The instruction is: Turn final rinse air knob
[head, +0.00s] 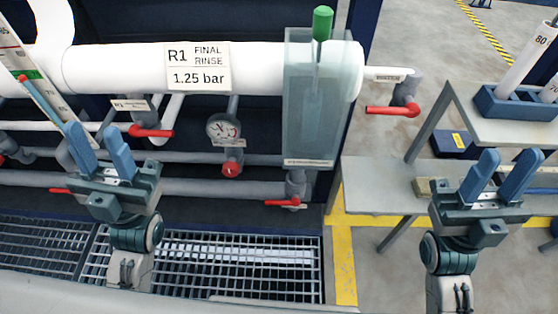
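The final rinse label (197,67) reads R1 and 1.25 bar on a thick white pipe. Below it is a round dial gauge (223,129), and under the gauge a small round red knob (231,170) with a white mark. A red lever handle (151,131) sits left of the gauge. My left gripper (93,146) is open and empty, left of the knob and apart from it. My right gripper (504,174) is open and empty, far to the right in front of the grey bench.
A clear tank (309,110) with a green-topped rod (322,24) stands right of the gauge. Other red levers (393,110) (282,203) are nearby. A grey bench (376,184) with a blue rack (515,103) is at right. Metal grating (240,267) lies below the pipes.

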